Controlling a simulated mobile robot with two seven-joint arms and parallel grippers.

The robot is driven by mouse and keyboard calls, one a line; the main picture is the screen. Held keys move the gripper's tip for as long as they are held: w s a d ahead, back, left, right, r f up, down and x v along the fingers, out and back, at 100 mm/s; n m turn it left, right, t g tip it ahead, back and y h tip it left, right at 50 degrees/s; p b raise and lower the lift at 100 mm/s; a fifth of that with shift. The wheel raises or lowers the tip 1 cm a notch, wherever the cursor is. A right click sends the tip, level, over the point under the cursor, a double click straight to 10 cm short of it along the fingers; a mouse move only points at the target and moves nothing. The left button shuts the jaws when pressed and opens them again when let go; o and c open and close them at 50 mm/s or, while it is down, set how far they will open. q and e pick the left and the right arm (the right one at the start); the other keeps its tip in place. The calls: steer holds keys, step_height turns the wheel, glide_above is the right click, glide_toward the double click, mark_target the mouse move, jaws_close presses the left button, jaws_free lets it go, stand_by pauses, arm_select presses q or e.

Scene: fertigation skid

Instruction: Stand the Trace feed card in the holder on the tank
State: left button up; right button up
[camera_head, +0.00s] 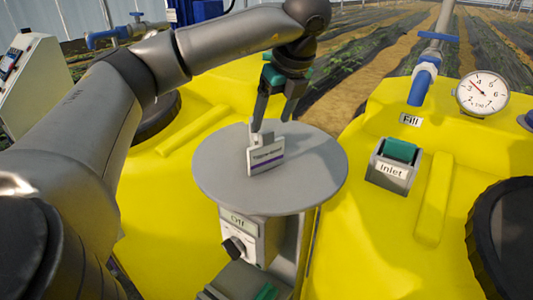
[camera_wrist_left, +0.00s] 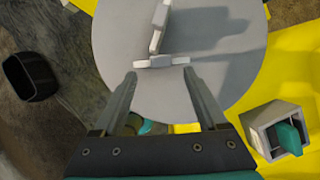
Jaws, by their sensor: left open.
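A white card (camera_head: 266,157) with a purple stripe and small dark lettering, too small to read surely, stands upright on a round grey plate (camera_head: 315,180). In the left wrist view the card shows edge-on as a thin pale bar (camera_wrist_left: 163,62), with a light grey stem behind it. My left gripper (camera_head: 271,124) is open and empty, pointing down just above and behind the card. In the left wrist view its fingertips (camera_wrist_left: 160,76) lie either side of the card's edge; I cannot tell whether they touch it.
A grey holder-like block labelled Inlet (camera_head: 390,176), with a teal insert, sits on the yellow right tank (camera_head: 340,250). Near it are a Fill label (camera_head: 411,120), a blue-ended pipe (camera_head: 425,80) and a gauge (camera_head: 483,93). A box reading Off (camera_head: 245,232) is below the plate.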

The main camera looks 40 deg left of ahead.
mark_target(267, 131)
arm_select(q)
steer(key=shift+a+p+x, duration=0.2)
steer(key=shift+p+x, duration=0.3)
steer(key=shift+x, duration=1.35)
steer(key=shift+w+r, duration=0.15)
jaws_close()
